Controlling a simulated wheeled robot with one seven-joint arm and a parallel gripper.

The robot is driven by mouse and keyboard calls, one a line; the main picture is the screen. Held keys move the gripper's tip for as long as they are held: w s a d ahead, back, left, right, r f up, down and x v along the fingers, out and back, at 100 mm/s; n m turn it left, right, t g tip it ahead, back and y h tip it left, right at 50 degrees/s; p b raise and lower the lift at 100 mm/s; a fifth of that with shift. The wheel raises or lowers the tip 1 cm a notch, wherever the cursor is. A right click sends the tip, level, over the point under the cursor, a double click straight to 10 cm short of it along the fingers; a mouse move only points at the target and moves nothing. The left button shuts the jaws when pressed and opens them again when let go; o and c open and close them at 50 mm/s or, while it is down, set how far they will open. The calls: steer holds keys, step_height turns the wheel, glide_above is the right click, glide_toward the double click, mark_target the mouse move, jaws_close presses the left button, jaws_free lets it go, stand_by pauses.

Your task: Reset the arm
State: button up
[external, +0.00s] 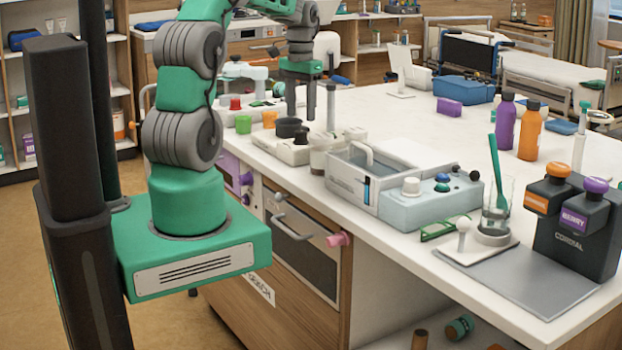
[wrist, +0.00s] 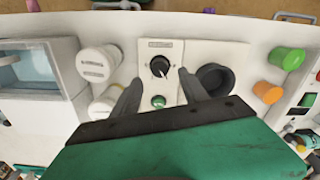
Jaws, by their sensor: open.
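My gripper (external: 301,108) hangs from my green and grey arm above the far left part of the white counter, fingers pointing down. In the wrist view my gripper (wrist: 157,90) shows two dark fingers spread apart with nothing between them. Beyond the fingertips is a white panel with a black dial (wrist: 160,66) and a green button (wrist: 158,101). A dark round cup (wrist: 214,79) stands close to the right finger, and white lidded jars (wrist: 97,65) stand left of the left finger. I cannot tell the exact height above the panel.
Green (external: 243,124) and orange cups (external: 269,119) stand near my gripper. The counter's back middle is fairly clear.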

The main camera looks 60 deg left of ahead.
step_height(320, 180, up, 2)
steer(key=shift+r, duration=0.15)
stand_by(0.3)
steer(key=s+d+r+m+t, duration=0.1)
steer(key=s+d+r, duration=0.1)
steer(key=d, duration=0.7)
steer(key=s+d+r+m+t, duration=0.1)
steer(key=s+d+r, duration=0.1)
steer(key=d, duration=0.7)
steer(key=s+d+f+t, duration=0.1)
steer(key=s+d+f, duration=0.2)
steer(key=s+d, duration=0.6)
steer(key=shift+d+f+m+t, duration=0.15)
steer(key=shift+d+m+t, duration=0.2)
steer(key=shift+d, duration=0.3)
steer(key=shift+s, duration=0.1)
